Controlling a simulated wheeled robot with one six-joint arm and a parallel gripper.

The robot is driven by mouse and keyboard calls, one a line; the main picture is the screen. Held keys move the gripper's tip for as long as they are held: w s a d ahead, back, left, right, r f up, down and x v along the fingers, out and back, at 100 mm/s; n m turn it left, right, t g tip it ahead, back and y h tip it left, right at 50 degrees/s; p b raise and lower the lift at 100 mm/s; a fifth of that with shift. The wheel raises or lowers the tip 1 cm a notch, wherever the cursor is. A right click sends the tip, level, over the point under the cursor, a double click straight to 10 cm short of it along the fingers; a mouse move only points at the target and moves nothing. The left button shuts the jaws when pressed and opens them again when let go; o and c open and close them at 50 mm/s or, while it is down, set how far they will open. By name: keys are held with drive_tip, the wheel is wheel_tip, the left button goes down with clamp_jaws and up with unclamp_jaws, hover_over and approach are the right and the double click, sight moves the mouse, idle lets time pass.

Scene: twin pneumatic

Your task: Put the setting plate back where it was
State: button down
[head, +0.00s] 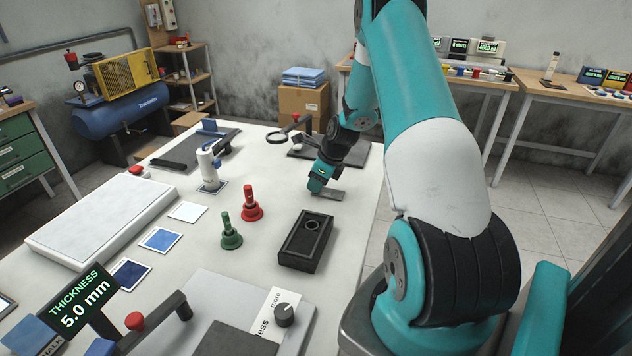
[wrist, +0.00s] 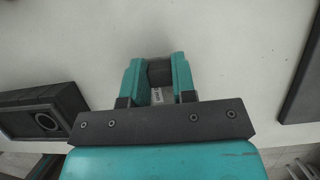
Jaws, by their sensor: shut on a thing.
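My gripper (head: 318,184) is low over the right part of the white table and shut on a small grey plate (head: 329,194), which looks like the setting plate. In the wrist view, the plate's dark end (wrist: 159,72) and a pale marked patch show between the fingers of my gripper (wrist: 157,68). Most of the plate is hidden there by the fingers and wrist. I cannot tell whether it touches the table or hangs just above it.
A black block with a round ring (head: 305,240) stands in front of my gripper; it also shows in the wrist view (wrist: 22,104). A red handled tool (head: 251,206) and a green one (head: 230,235) stand left. A dark flat plate (head: 352,152) lies behind.

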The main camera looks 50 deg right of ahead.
sight(331, 192)
drive_tip(key=shift+f, duration=0.1)
drive_tip(key=c, duration=0.9)
unclamp_jaws()
drive_tip(key=b+v, duration=0.1)
drive_tip(key=v, duration=1)
drive_tip(key=s+a+r+n+g+y, duration=0.1)
drive_tip(key=a+r+n, duration=0.4)
drive_tip(key=a+n, duration=0.7)
drive_tip(key=s+a+r+n+g+y, duration=0.1)
drive_tip(key=a+r+n, duration=0.5)
drive_tip(key=a, duration=1)
drive_tip(key=s+a+n, duration=0.4)
drive_tip(key=s+n, duration=0.2)
drive_tip(key=n, duration=0.1)
drive_tip(key=s+a+r+n+g, duration=0.1)
drive_tip(key=s+a+n, duration=0.4)
drive_tip(key=n, duration=0.1)
drive_tip(key=s+a+r+n+g, duration=0.1)
drive_tip(key=s+a+n, duration=0.4)
drive_tip(key=s+n, duration=0.1)
drive_tip(key=shift+s+a+r+n, duration=0.2)
drive_tip(key=shift+s+n, duration=0.15)
drive_tip(key=shift+n, duration=0.45)
